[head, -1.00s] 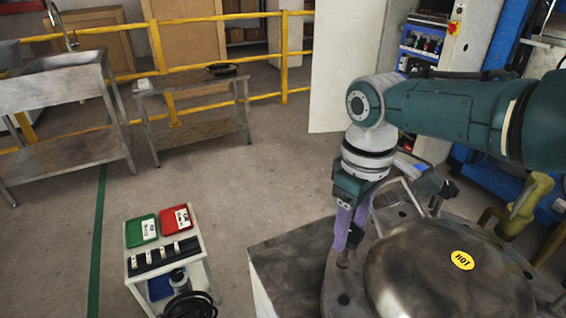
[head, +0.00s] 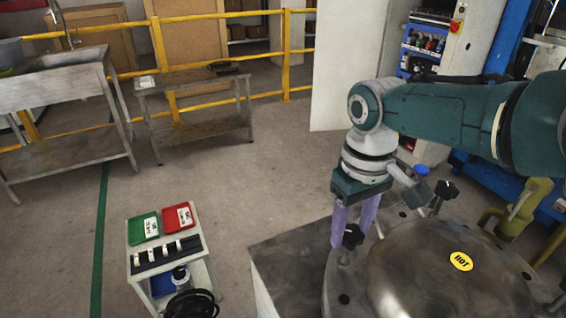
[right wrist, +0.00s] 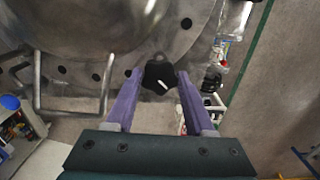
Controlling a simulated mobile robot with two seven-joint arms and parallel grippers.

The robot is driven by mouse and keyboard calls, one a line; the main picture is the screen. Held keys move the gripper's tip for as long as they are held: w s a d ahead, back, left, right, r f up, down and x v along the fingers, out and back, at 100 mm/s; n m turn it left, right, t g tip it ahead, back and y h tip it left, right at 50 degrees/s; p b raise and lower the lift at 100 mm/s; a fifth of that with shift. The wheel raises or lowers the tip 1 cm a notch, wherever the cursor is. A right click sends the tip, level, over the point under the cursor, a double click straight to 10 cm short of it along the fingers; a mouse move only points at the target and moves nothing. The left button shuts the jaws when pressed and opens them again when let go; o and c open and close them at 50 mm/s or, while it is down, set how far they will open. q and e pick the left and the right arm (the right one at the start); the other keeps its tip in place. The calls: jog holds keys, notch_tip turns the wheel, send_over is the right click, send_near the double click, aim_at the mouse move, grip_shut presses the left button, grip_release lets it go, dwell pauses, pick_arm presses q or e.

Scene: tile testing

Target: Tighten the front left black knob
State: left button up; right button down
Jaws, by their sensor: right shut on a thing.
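The black knob (head: 353,236) stands upright on the left side of the metal flange around the domed lid (head: 420,275), which bears a yellow HOT label. My right gripper (head: 352,238) points down with its purple fingers on either side of this knob. In the right wrist view the lobed knob (right wrist: 160,75), with a white mark on top, sits between the fingertips of my right gripper (right wrist: 159,76), which is shut on it. A second black knob (head: 447,190) stands farther back on the flange, apart from the gripper. My left gripper is not in view.
A metal handle (right wrist: 72,108) juts from the flange near the right gripper. A small trolley (head: 168,262) with green and red trays stands at the lower left. A sink bench (head: 65,95) and metal table (head: 195,105) stand behind. Open floor lies between them.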

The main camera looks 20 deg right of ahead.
jog(key=shift+c, duration=1.3)
grip_release()
notch_tip(320, 180, up, 10)
jog(key=p, duration=0.5)
